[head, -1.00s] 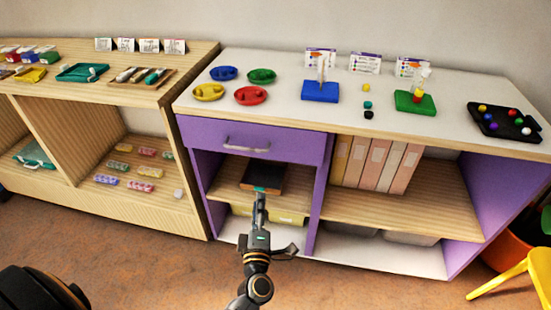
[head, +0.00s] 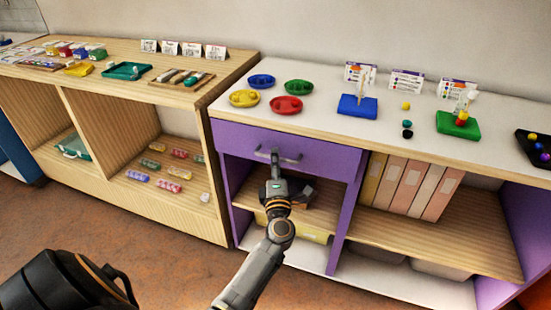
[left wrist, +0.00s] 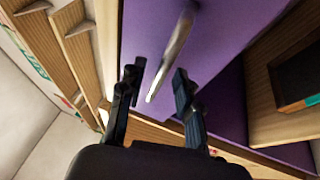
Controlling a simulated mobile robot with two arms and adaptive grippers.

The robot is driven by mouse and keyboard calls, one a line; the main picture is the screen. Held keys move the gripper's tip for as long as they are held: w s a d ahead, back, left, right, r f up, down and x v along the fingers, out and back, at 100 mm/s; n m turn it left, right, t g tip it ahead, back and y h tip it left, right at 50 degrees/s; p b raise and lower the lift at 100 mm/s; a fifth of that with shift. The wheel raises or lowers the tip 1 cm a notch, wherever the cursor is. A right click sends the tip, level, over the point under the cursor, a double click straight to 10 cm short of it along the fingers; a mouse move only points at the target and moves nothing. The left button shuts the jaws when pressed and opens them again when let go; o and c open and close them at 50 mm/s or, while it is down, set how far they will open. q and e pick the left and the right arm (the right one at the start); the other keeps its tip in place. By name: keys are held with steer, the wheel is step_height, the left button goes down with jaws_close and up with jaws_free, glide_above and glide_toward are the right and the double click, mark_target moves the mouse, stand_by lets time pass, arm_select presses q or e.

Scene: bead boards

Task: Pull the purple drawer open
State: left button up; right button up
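The purple drawer (head: 327,156) is closed in the upper left of the white-topped cabinet, its front level with the frame. Its metal bar handle (head: 291,160) runs across the front. My left gripper (head: 275,157) is at the left part of the handle, hiding some of it. In the left wrist view the two dark fingers (left wrist: 158,80) are apart. The handle (left wrist: 173,52) shows between and beyond them, with the purple drawer front (left wrist: 225,35) behind it. I cannot tell whether a finger touches the handle. My right gripper is not in view.
Below the drawer is an open shelf with a dark box (head: 303,190). Pink binders (head: 410,187) stand to its right. Coloured dishes, including a red dish (head: 286,105), and a blue bead board (head: 357,105) sit on top. A wooden shelf unit (head: 190,95) adjoins at left.

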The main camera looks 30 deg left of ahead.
arm_select(q)
steer(key=shift+w+a+r, duration=0.1)
steer(key=shift+w+a, duration=0.3)
steer(key=shift+w, duration=0.15)
jaws_close()
